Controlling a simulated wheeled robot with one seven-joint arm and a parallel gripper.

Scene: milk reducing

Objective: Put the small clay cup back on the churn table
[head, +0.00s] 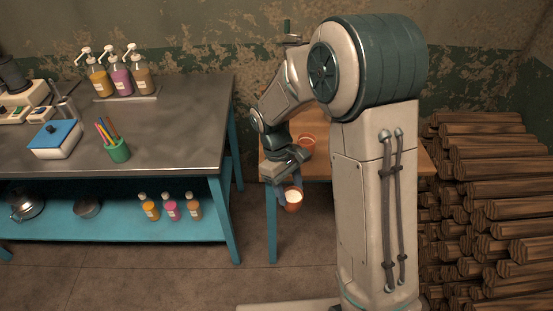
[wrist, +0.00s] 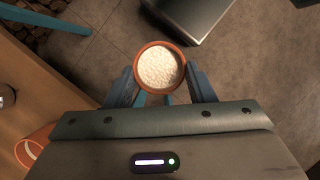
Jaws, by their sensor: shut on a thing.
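The small clay cup (head: 293,199) is terracotta with white contents. My gripper (head: 284,198) is shut on it and holds it upright in the air, just off the front left edge of the wooden table. In the wrist view the cup (wrist: 160,68) sits between the two blue fingers of my gripper (wrist: 161,85), its white filling facing the camera. The wooden churn table (head: 318,176) is behind and to the right of the cup, partly hidden by my arm. In the wrist view the table (wrist: 30,90) lies at the left.
Another clay vessel (head: 307,141) stands on the wooden table; its orange rim shows in the wrist view (wrist: 33,148). A metal-topped bench (head: 185,115) with pump bottles (head: 120,80) stands at the left. Stacked logs (head: 490,190) fill the right. Floor is clear below the cup.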

